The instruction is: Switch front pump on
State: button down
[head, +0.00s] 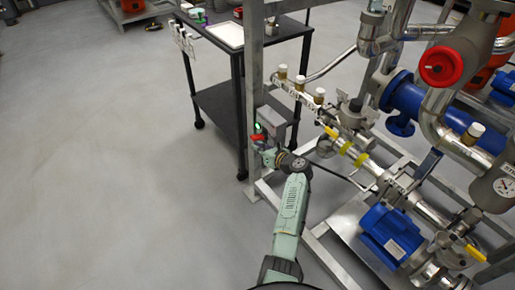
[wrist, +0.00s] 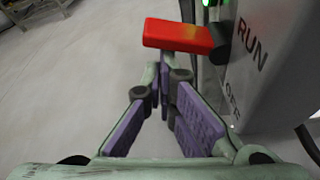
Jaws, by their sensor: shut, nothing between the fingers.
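A grey switch box (wrist: 275,70) marked RUN and OFF fills the right of the wrist view; in the head view it (head: 271,121) is mounted by the frame post. Its red handle (wrist: 180,35) sticks out to the left, level with RUN and above OFF. A green lamp (wrist: 207,3) glows above the handle. My gripper (wrist: 163,72) is shut and empty, its fingertips just below the handle in the picture; I cannot tell whether they touch it. In the head view, my gripper (head: 264,154) is beside the box. A blue pump motor (head: 392,235) sits low on the skid.
The skid's steel post (head: 254,60) and lower rails stand close to my arm. A dark cart (head: 225,105) with a white tray (head: 228,36) is behind the switch box. Pipes and valves, one with a red knob (head: 441,67), fill the right. The floor at left is clear.

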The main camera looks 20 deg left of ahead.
jog(key=shift+r+p, duration=0.4)
jog(key=shift+r, duration=0.1)
jog(key=shift+w+r, duration=0.1)
notch_tip(320, 180, down, 4)
jog(key=s+b, duration=0.2)
jog(key=v, duration=0.9)
jog(key=shift+w, duration=0.2)
jog(key=shift+d, duration=0.1)
